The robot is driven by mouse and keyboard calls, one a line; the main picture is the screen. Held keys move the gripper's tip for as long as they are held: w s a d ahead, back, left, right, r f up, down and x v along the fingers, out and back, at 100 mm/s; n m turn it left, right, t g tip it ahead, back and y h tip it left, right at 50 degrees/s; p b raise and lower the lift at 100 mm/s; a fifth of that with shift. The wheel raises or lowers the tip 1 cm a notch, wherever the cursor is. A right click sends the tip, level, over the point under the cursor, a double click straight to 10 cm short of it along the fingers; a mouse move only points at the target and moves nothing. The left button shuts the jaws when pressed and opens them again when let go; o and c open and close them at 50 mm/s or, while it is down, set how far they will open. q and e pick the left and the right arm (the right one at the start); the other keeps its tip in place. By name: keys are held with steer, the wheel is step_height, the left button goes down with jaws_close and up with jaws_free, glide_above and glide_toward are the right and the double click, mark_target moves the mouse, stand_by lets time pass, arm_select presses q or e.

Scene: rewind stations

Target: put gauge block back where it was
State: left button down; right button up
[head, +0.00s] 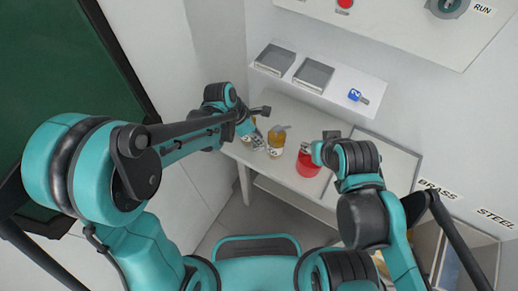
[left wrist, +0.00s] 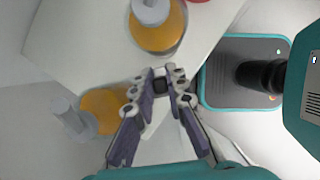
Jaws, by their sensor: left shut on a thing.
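My left gripper (head: 258,138) is over the left part of the white table, close to the amber jars. In the left wrist view its fingers (left wrist: 160,84) are shut on a small dark piece (left wrist: 160,86), which I take to be the gauge block; the fingers hide most of it. It is too small to make out in the head view. My right gripper (head: 318,152) is by the red container (head: 308,168); its fingers are not clear enough to tell open from shut.
Amber jars (head: 276,141) with grey tops stand close to my left gripper; two show in the left wrist view, one above (left wrist: 158,32) and one at left (left wrist: 103,108).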

mark_target(255, 144)
arm_select(q)
step_height(255, 144, down, 2)
steer(key=shift+s+f, duration=0.1)
step_height(255, 144, down, 4)
steer(key=shift+f+b, duration=0.1)
steer(key=shift+b, duration=0.95)
steer(key=c, duration=1.9)
jaws_free()
steer(key=shift+c, duration=0.2)
steer(key=o, duration=0.4)
